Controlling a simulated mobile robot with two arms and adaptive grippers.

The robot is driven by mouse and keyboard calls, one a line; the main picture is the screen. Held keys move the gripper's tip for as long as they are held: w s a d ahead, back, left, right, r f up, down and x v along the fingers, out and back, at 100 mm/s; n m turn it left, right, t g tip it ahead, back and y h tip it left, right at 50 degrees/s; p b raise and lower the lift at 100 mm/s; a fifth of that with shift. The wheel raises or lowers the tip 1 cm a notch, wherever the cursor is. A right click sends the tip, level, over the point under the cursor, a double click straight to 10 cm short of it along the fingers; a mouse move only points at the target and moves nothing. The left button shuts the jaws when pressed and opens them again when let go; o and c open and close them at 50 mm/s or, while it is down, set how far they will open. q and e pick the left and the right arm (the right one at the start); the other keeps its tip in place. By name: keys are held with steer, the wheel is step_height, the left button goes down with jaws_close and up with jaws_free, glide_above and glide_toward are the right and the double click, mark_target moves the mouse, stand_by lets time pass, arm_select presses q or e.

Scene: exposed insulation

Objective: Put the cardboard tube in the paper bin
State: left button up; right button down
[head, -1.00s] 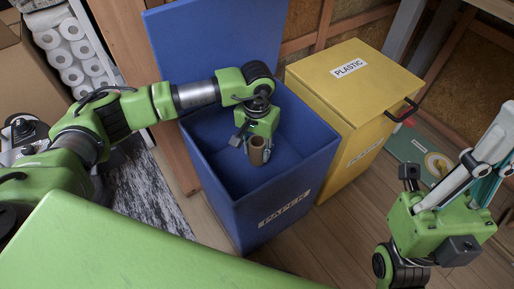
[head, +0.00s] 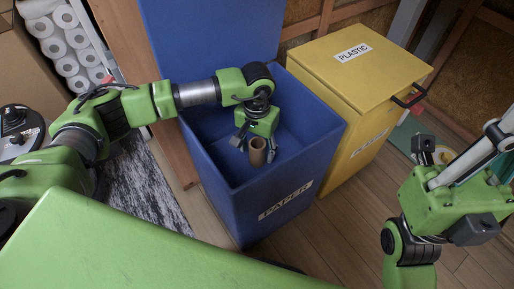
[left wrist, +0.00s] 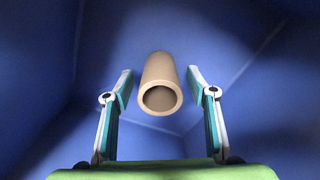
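The cardboard tube (head: 257,152) is a short brown hollow cylinder, seen inside the mouth of the blue paper bin (head: 285,204). My left gripper (head: 256,150) reaches down into this open bin. In the left wrist view the tube (left wrist: 160,84) sits between the two fingers of my left gripper (left wrist: 160,74), with a gap on each side, so the fingers are open and apart from it. Blue bin walls (left wrist: 40,60) surround it. I cannot tell whether the tube touches the bin floor. My right gripper (head: 497,150) is at the right edge, its fingertips cut off.
A closed yellow plastic bin (head: 350,90) stands right of the blue bin. The raised blue lid (head: 210,40) is behind the opening. Paper rolls (head: 70,50) are stacked at the upper left. Wooden floor (head: 330,235) is clear in front of the yellow bin.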

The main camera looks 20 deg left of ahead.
arm_select(q)
step_height(320, 180, up, 12)
stand_by(0.7)
